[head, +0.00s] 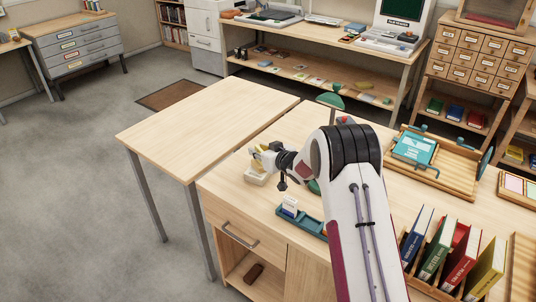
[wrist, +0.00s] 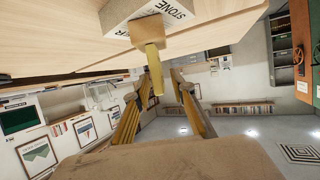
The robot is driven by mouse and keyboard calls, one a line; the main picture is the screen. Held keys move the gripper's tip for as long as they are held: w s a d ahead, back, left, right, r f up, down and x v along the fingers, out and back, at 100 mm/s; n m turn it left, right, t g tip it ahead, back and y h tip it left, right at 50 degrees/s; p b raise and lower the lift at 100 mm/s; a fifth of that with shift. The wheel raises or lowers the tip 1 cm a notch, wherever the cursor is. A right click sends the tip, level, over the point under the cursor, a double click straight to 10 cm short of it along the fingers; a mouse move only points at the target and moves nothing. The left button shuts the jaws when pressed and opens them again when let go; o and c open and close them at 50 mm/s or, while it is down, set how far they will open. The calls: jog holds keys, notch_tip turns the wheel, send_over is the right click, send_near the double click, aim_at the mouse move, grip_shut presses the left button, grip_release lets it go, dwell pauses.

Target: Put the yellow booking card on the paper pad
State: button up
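The yellow booking card (wrist: 154,72) shows in the wrist view as a narrow strip, seen nearly edge-on, standing out of a pale block (wrist: 150,14) with "STONE" lettering. My gripper (wrist: 162,80) is open, its two yellowish fingers apart with the card in the gap between their tips in the picture; I see no contact. In the head view my gripper (head: 263,157) is low at the left end of the long desk, at a cream block (head: 257,179); the card cannot be told from the fingers there. I cannot pick out the paper pad with certainty.
A green tray (head: 313,226) with a white card (head: 290,206) stands just in front of my gripper. Upright books (head: 455,255), a wooden tray (head: 452,172) with a teal item, and a tray of pink and yellow sheets (head: 516,187) lie right. The left table (head: 205,125) is bare.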

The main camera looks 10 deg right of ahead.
jog(key=v, duration=1.2)
dwell(0.3)
dwell(0.7)
jog(key=s+d+r+m+g+h, duration=0.1)
jog(key=s+d+r+m+h, duration=0.2)
jog(key=s+r, duration=0.55)
jog(key=s+d+r+g+h, duration=0.1)
jog(key=s+d+r+h, duration=0.25)
jog(key=s+r, duration=0.55)
jog(key=s+a+f+g, duration=0.1)
jog(key=s+a+g, duration=0.1)
jog(key=s, duration=1.3)
jog(key=s+a+f+m+g+y, duration=0.1)
jog(key=s+a+g, duration=0.1)
jog(key=s, duration=1.4)
jog(key=shift+f+g, duration=0.15)
jog(key=shift+g, duration=0.35)
